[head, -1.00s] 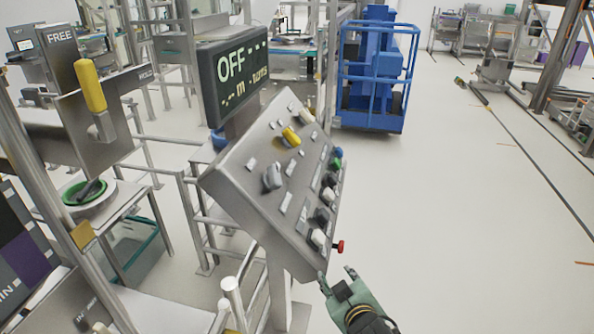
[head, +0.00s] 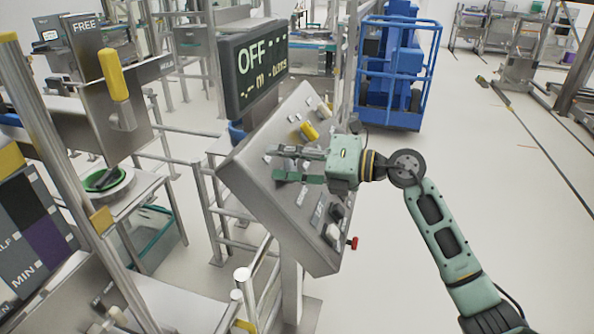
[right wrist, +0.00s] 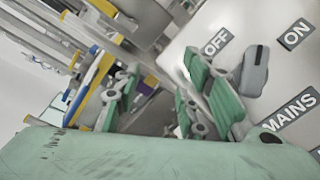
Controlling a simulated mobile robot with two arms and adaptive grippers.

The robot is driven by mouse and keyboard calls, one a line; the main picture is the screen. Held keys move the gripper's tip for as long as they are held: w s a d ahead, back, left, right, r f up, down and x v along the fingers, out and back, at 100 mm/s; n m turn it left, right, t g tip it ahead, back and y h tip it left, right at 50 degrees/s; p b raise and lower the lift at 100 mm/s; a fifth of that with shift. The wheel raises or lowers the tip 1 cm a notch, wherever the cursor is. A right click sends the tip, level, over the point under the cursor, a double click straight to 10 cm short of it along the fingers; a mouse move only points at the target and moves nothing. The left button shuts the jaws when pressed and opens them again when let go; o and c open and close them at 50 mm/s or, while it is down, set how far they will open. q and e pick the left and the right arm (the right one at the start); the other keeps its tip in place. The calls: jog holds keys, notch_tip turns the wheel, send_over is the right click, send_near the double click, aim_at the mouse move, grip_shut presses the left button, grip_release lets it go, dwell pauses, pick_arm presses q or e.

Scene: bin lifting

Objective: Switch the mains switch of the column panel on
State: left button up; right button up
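The column panel (head: 262,196) is a tilted grey box with knobs and buttons. In the head view the display (head: 254,66) above it reads OFF. In the right wrist view the mains switch (right wrist: 255,70) is a grey knob between the OFF and ON labels, above the MAINS label. My right gripper (head: 272,164) is in front of the panel face, fingers pointing left and apart. It covers the mains switch in the head view. In the right wrist view the gripper (right wrist: 160,75) is open and empty, its right finger close beside the knob; contact is unclear. My left gripper is out of view.
A yellow knob (head: 310,131) sits higher on the panel, and a red button (head: 352,243) sticks out at its right edge. A yellow-handled lever (head: 115,75) stands at left. Metal rails surround the column.

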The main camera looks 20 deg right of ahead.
aim_at(297, 170)
jog(key=w+d+f+g+h, duration=0.1)
jog(key=d+f+g+h, duration=0.15)
jog(key=d+h, duration=0.5)
jog(key=w+a+f, duration=0.1)
jog(key=w+a+f+y+p, duration=0.1)
jog(key=f, duration=0.1)
jog(key=w+f+y+p, duration=0.1)
jog(key=w, duration=0.1)
jog(key=shift+w+a+f+n, duration=0.1)
jog(key=shift+a+f+n, duration=0.2)
jog(key=shift+a, duration=0.1)
jog(key=shift+w+a+f, duration=0.2)
jog(key=shift+f, duration=0.1)
jog(key=shift+c, duration=0.5)
grip_shut()
